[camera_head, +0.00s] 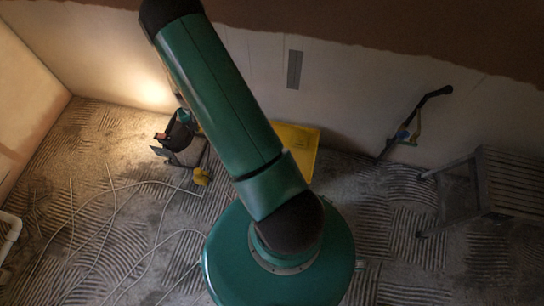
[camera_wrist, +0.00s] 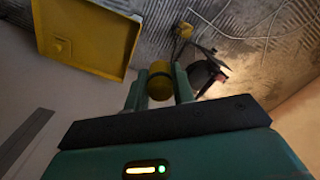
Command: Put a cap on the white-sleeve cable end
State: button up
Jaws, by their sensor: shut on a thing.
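My gripper (camera_wrist: 160,84) shows in the wrist view, its two green fingers closed on the sides of a short yellow cylinder (camera_wrist: 160,80) that looks like a cap. It is held off the floor, with nothing seen touching its far end. In the head view my arm hides the gripper and the cap. Several thin pale cables (camera_head: 112,213) lie loosely across the floor at the left of the head view; some show at the top right of the wrist view (camera_wrist: 262,37). I cannot tell which cable end has a white sleeve.
A yellow tray (camera_head: 306,137) lies by the wall, also in the wrist view (camera_wrist: 108,65). A dark work lamp (camera_head: 178,133) and a small yellow object (camera_head: 201,177) stand left of my arm. A grey wooden stool (camera_head: 510,185) is at right. A dark-handled tool (camera_head: 413,117) leans on the wall.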

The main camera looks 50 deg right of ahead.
jog(key=s+d+f+m, duration=0.7)
jog(key=s+d+f, duration=0.8)
jog(key=s, duration=0.1)
jog(key=s+d+f+m, duration=0.1)
jog(key=s+f+m, duration=0.2)
jog(key=s, duration=0.6)
jog(key=s+d+f+m, duration=0.1)
jog(key=s+f+m, duration=0.2)
jog(key=s+f, duration=0.4)
jog(key=shift+s+d+f+m, duration=0.15)
jog(key=shift+s+m, duration=0.15)
jog(key=shift+s, duration=0.6)
